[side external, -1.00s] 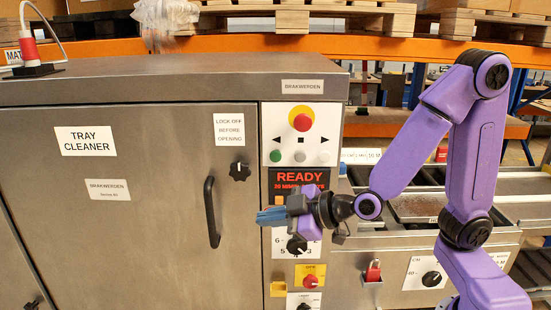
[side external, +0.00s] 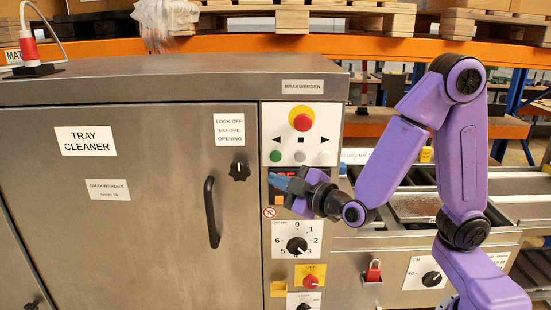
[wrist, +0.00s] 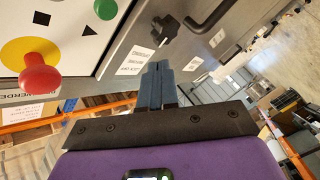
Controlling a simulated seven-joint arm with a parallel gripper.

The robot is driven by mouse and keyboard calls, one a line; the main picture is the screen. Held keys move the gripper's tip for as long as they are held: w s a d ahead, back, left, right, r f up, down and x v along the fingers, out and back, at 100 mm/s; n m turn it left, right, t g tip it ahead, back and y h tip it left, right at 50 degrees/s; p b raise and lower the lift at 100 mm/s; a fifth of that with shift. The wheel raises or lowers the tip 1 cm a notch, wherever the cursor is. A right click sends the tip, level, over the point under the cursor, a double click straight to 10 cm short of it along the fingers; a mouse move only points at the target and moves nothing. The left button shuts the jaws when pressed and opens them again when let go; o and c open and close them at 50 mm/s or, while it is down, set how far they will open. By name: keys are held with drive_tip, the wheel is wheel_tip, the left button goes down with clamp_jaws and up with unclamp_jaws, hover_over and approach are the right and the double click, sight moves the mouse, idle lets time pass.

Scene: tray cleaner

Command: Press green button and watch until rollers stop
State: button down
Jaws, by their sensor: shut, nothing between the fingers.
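The green button (side external: 275,157) is at the lower left of the white control panel (side external: 328,120). It also shows at the top of the wrist view (wrist: 105,8). My gripper (side external: 279,183) is shut and empty, its blue fingers just below the green button in the side view; I cannot tell how far they stand off the panel. The closed fingers (wrist: 155,88) point toward the cabinet in the wrist view. The red display under the panel is mostly hidden by my gripper. The rollers (side external: 360,180) lie on the conveyor at the right; I cannot tell whether they turn.
A red emergency stop (side external: 302,122) on a yellow disc sits above the green button, with white and grey buttons beside it. A numbered dial (side external: 297,245) and a red-yellow switch (side external: 310,281) are below. The tray cleaner door (side external: 120,230) has a black handle (side external: 211,212).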

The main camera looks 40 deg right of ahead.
sight(276, 157)
drive_tip(key=shift+w+d, duration=3.1)
drive_tip(key=shift+w, duration=0.1)
drive_tip(key=shift+w+d, duration=0.2)
drive_tip(key=shift+d, duration=0.05)
